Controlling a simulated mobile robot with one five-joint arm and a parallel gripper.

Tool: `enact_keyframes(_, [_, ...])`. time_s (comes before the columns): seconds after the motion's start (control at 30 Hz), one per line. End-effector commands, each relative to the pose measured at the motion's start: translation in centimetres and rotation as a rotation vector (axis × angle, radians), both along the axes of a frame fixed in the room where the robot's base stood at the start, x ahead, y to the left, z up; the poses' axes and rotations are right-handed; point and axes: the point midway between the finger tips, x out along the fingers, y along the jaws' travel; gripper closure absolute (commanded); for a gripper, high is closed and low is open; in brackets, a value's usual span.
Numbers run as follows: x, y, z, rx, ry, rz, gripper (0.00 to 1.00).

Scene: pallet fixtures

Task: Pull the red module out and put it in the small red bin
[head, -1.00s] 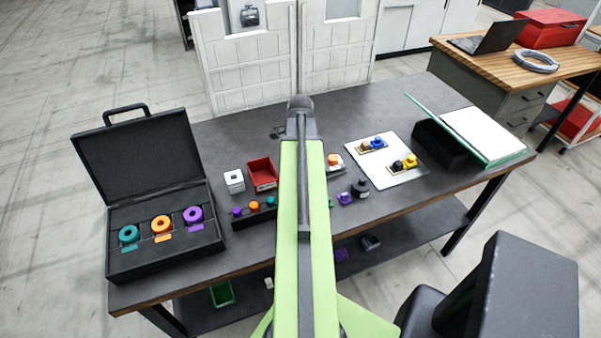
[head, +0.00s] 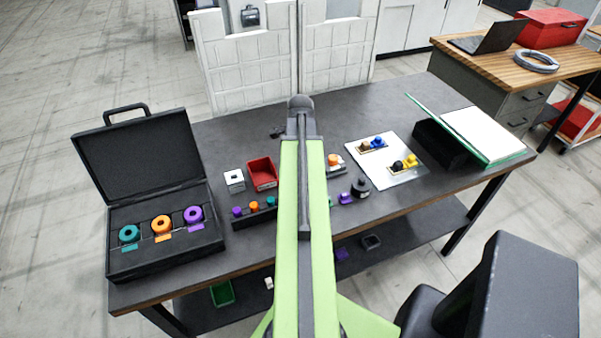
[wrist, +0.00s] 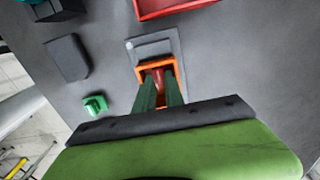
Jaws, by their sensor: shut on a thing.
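The red module (wrist: 158,76) shows in the wrist view inside an orange frame (wrist: 143,70) on a light grey plate (wrist: 145,49). My gripper (wrist: 160,86) has its two dark green fingers at the frame, shut on the red module. The fingers hide part of the module, and I cannot tell how deep it sits. The small red bin (head: 262,174) stands open on the dark table, left of my arm in the head view. Its edge also shows at the top of the wrist view (wrist: 172,10). In the head view my arm hides the gripper and the module.
A white box (head: 234,181) stands left of the bin. A black rack (head: 254,217) with coloured pegs lies in front of it. An open black case (head: 165,243) is at the left. A green piece (wrist: 95,105) and a dark block (wrist: 68,58) lie left of the frame.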

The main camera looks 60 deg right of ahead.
Motion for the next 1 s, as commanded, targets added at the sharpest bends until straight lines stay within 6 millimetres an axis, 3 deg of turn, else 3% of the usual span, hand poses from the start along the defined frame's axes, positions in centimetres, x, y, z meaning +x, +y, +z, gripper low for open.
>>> enact_keyframes(0.57, [0.0, 0.0, 0.8, 0.000, 0.000, 0.000, 1.00])
enact_keyframes(1.0, [0.0, 0.0, 3.9, 0.000, 0.000, 0.000, 1.00])
